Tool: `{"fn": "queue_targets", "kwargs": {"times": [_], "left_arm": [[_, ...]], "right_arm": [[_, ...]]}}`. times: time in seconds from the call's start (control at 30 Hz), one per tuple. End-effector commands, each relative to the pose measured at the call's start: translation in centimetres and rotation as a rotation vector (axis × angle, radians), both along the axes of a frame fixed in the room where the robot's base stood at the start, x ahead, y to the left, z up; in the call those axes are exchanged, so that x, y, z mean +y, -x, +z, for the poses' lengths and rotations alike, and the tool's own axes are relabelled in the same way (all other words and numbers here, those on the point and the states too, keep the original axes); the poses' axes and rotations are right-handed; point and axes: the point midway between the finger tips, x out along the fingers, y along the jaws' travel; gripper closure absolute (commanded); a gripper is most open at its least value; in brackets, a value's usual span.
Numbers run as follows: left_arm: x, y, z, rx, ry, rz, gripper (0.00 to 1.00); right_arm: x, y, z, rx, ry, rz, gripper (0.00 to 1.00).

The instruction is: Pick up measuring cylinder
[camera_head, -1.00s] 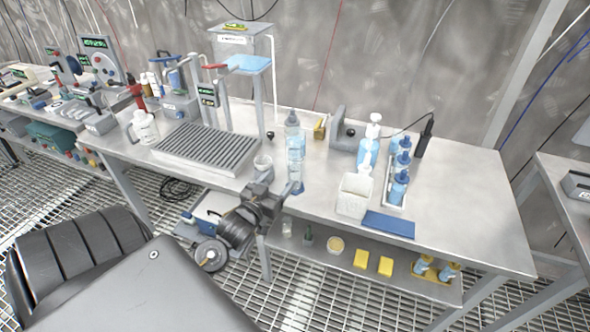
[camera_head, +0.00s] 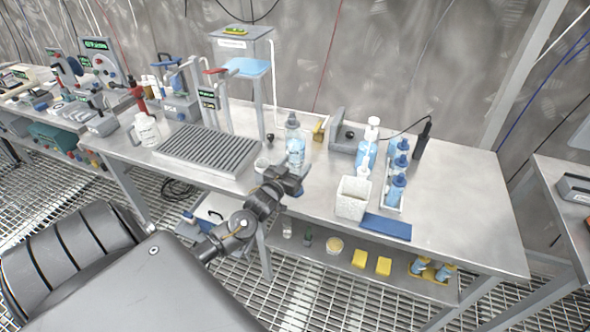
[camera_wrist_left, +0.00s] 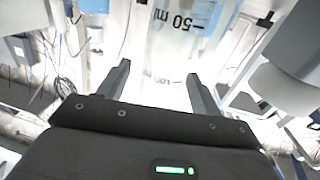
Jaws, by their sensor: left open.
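The clear measuring cylinder (camera_wrist_left: 180,45) fills the upper middle of the left wrist view, with a "50 ml" mark on its wall. In the head view a clear upright shape (camera_head: 296,153) stands at the bench's front edge, overlapping a clear bottle behind it; their outlines are hard to separate. A blue part shows low beside my gripper. My left gripper (camera_head: 288,183) is open, at the lower part of that shape. In the wrist view its fingers (camera_wrist_left: 158,75) stand apart, with the cylinder ahead between them; contact cannot be told. My right gripper is not in view.
A small clear cup (camera_head: 262,165) and a ribbed grey tray (camera_head: 208,150) stand left of the gripper. To the right are a white basket (camera_head: 352,198), a blue pad (camera_head: 386,227) and several blue-topped bottles (camera_head: 397,185). The bench's right part is clear.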

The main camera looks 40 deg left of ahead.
Motion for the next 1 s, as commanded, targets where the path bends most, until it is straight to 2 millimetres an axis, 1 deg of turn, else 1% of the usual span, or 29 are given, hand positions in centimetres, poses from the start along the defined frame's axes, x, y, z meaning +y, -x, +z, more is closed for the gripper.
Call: {"fn": "queue_targets", "kwargs": {"times": [0.23, 0.6, 0.63, 0.87, 1.0], "left_arm": [[0.01, -0.21, -0.02, -0.001, 0.001, 0.0, 0.35], [0.01, -0.19, -0.03, 0.0, 0.001, 0.0, 0.84], [0.01, -0.18, -0.03, 0.0, 0.001, 0.0, 0.86], [0.03, -0.19, 0.08, -0.002, 0.001, 0.0, 0.86], [0.07, -0.21, 0.68, -0.002, 0.001, 0.001, 0.86]], "right_arm": [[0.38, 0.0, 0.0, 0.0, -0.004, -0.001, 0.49], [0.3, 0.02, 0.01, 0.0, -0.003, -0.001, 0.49], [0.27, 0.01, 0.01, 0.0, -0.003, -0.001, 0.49], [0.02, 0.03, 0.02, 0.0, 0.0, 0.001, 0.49], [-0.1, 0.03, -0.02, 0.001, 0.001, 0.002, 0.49]]}}
